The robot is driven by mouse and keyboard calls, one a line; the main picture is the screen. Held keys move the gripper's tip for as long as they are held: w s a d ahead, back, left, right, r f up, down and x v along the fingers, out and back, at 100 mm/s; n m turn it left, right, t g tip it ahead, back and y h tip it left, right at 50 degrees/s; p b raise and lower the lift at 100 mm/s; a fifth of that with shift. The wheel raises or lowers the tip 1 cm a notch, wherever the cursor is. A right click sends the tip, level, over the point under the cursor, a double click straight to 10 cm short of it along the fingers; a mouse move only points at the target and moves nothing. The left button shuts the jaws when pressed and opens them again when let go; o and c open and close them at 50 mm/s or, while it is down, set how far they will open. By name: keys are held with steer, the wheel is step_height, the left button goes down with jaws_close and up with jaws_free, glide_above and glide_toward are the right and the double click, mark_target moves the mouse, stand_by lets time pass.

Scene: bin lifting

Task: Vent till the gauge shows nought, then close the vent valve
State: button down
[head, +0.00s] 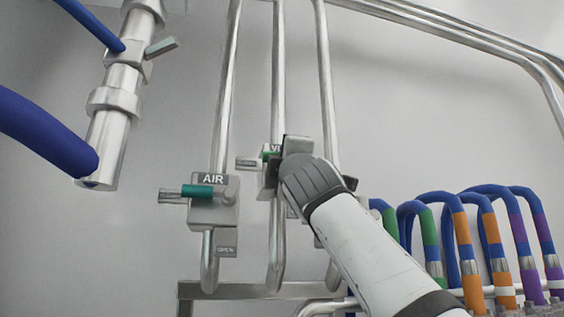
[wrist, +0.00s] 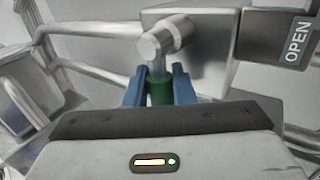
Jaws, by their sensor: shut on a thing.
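The vent valve (head: 268,182) is on the middle pipe in the head view, its label partly hidden by my arm. Its handle, with a green sleeve (head: 268,153), points left. In the wrist view the green sleeve (wrist: 159,93) sits between the two blue fingers of my gripper (wrist: 160,90), which is shut on it. The handle's round metal pivot (wrist: 165,40) stands just beyond the fingers, on a grey valve body (wrist: 210,50). My gripper is mostly hidden in the head view. No gauge is visible in either view.
Several looped blue hoses (head: 408,215) with coloured bands are at the right. A thick blue hose (head: 40,135) is at the left.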

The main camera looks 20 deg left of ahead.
steer(key=c, duration=1.7)
jaws_free()
steer(key=o, duration=0.3)
steer(key=shift+s, duration=0.15)
steer(key=shift+o, duration=0.6)
steer(key=b+v, duration=0.6)
steer(key=v, duration=0.1)
steer(key=shift+s+d+f, duration=0.15)
steer(key=shift+s+f, duration=0.05)
